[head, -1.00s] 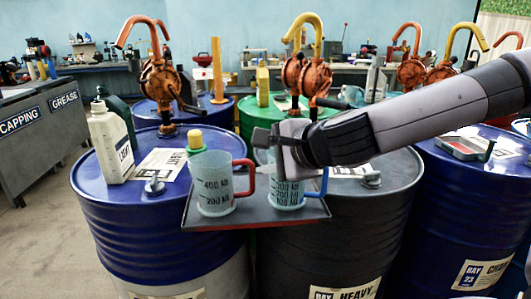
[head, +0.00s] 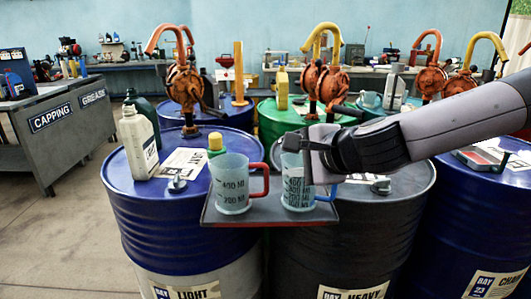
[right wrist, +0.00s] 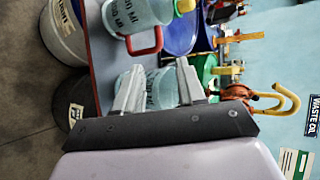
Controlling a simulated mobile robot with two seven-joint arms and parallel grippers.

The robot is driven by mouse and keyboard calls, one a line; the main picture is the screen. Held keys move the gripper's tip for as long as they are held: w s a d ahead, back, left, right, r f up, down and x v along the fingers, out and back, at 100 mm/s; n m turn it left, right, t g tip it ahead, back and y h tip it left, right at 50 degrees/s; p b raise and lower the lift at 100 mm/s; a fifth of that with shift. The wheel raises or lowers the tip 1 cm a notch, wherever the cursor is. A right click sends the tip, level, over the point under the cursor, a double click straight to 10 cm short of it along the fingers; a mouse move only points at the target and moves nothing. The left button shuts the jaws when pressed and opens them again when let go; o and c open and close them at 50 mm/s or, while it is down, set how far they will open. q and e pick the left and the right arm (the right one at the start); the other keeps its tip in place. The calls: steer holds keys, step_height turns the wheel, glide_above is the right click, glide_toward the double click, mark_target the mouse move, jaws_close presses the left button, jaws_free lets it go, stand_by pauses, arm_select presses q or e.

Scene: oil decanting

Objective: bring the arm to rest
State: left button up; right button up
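A clear measuring jug with a blue handle (head: 297,190) stands upright on a dark tray (head: 262,217). My right gripper (head: 295,143) is at its upper part in the head view and hides some of it. In the right wrist view the two fingers (right wrist: 158,88) are spread, with the blue-handled jug (right wrist: 161,92) behind and between them; I cannot tell whether they touch it. A second jug with a red handle (head: 231,187) stands beside it on the tray, and shows in the right wrist view (right wrist: 138,14). My left gripper is out of view.
The tray lies over the front of a blue drum (head: 150,225) and a dark drum (head: 340,235). A white bottle (head: 139,143), a yellow-capped container (head: 216,144) and orange pumps (head: 186,85) stand close by. Open floor (head: 70,240) lies at left.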

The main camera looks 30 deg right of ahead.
steer(key=s+d+f+m+g+h, duration=0.15)
steer(key=s+f+m, duration=0.35)
steer(key=f+m, duration=0.75)
steer(key=s+d+f+m+g+h, duration=0.15)
steer(key=s+f+m, duration=0.35)
steer(key=f+m, duration=0.7)
steer(key=s+a+f+m+g+y, duration=0.1)
steer(key=s+a+f+m+g, duration=0.25)
steer(key=s+a+m, duration=0.65)
steer(key=s+a+f+m+g+y, duration=0.2)
steer(key=s+a+f+m, duration=0.15)
steer(key=m, duration=1.25)
steer(key=w+a+f+t+y+p, duration=0.1)
steer(key=w+a+f+t+p, duration=0.1)
steer(key=w+f+t+p, duration=0.2)
steer(key=shift+w+f+n+t, duration=0.35)
steer(key=shift+w+f+t, duration=0.45)
steer(key=shift+t, duration=0.45)
